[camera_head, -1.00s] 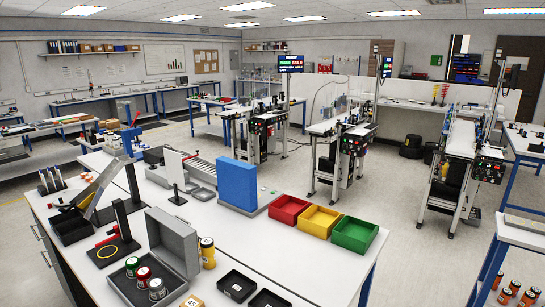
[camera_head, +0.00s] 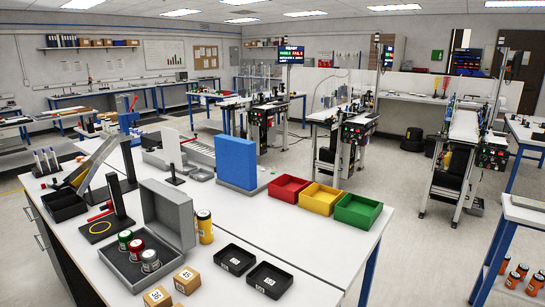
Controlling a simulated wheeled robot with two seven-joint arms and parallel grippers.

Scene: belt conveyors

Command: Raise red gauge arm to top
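The gauge stand, a black upright post (camera_head: 117,196) on a dark base, stands on the white bench at the left. Its red gauge arm (camera_head: 99,214) is low on the post, just above the base, and points left. Neither of my grippers is in view.
Right of the stand is an open grey case (camera_head: 167,221) with several small cans. Small boxes (camera_head: 187,280), black trays (camera_head: 237,259) and a yellow can (camera_head: 205,226) are nearby. A black bin (camera_head: 64,205) with a slanted panel stands behind left.

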